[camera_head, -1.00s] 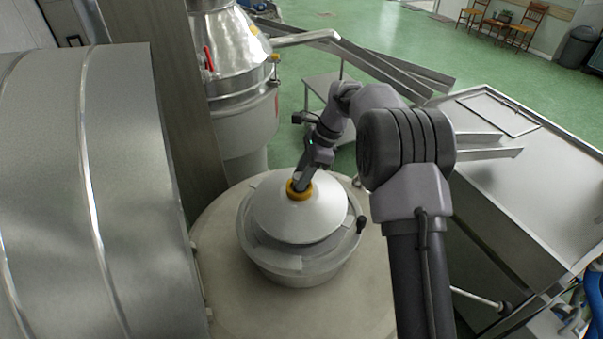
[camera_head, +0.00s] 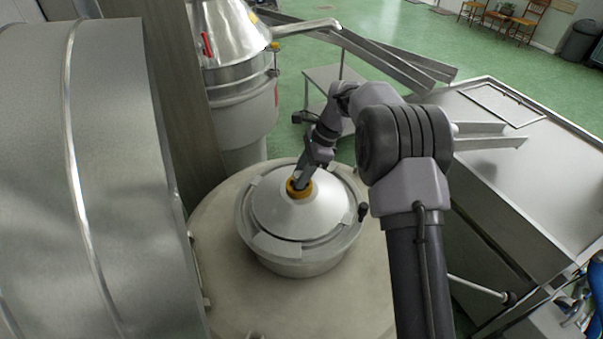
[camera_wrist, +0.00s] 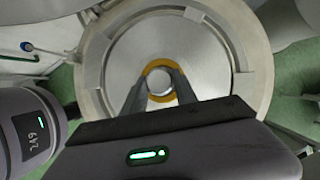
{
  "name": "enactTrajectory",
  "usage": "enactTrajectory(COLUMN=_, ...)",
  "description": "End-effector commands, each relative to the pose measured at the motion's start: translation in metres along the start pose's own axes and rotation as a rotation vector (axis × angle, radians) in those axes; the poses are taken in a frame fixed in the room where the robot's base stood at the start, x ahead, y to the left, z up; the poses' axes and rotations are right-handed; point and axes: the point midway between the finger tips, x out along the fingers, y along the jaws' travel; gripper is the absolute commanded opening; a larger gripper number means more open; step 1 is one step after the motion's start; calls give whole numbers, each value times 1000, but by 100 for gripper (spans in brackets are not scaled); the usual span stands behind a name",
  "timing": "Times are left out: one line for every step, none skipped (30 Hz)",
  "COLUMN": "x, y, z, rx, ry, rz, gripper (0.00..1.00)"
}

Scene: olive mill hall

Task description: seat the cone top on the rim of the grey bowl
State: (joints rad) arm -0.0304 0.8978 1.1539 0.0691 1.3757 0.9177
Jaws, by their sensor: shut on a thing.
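The cone top (camera_head: 302,216) is a pale metal cone with an orange collar at its peak. It is roughly level over the grey bowl (camera_head: 298,264), with the bowl's rim showing around its edge. I cannot tell whether the cone's edge touches the rim. My gripper (camera_head: 299,186) comes down from above and is shut on the cone top at the collar. In the wrist view the fingers (camera_wrist: 157,84) hold the knob inside the orange ring, the cone (camera_wrist: 200,55) spreads below, and the bowl's rim (camera_wrist: 93,75) surrounds it. My gripper hides the near part there.
The bowl stands on a round beige top (camera_head: 235,300). A large metal drum (camera_head: 100,180) is close on the left, beside a post. A metal vessel with a conical lid (camera_head: 235,80) stands behind. A steel table (camera_head: 560,170) is at right.

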Motion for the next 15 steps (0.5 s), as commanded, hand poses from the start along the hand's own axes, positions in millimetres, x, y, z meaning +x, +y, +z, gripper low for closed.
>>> enactTrajectory(x=0, y=-1, z=0, rx=0, ry=-1, rz=-2, gripper=0)
enactTrajectory(x=0, y=-1, z=0, rx=0, ry=-1, rz=-2, gripper=0)
enactTrajectory(x=1, y=-1, z=0, rx=0, ry=-1, rz=-2, gripper=0)
enactTrajectory(x=1, y=-1, z=0, rx=0, ry=-1, rz=-2, gripper=0)
enactTrajectory(x=1, y=-1, z=0, rx=0, ry=-1, rz=-2, gripper=0)
enactTrajectory(x=2, y=-1, z=0, rx=0, ry=-1, rz=-2, gripper=0)
enactTrajectory(x=2, y=-1, z=-1, rx=0, ry=-1, rz=-2, gripper=0)
enactTrajectory(x=2, y=-1, z=-1, rx=0, ry=-1, rz=-2, gripper=0)
enactTrajectory(x=3, y=-1, z=-1, rx=0, ry=-1, rz=-2, gripper=0)
enactTrajectory(x=3, y=-1, z=-1, rx=0, ry=-1, rz=-2, gripper=0)
enactTrajectory(x=4, y=-1, z=-1, rx=0, ry=-1, rz=-2, gripper=0)
enactTrajectory(x=4, y=-1, z=-2, rx=0, ry=-1, rz=-2, gripper=0)
enactTrajectory(x=4, y=-1, z=-2, rx=0, ry=-1, rz=-2, gripper=0)
enactTrajectory(x=5, y=-1, z=-2, rx=0, ry=-1, rz=-2, gripper=0)
enactTrajectory(x=5, y=-1, z=-2, rx=0, ry=-1, rz=-2, gripper=0)
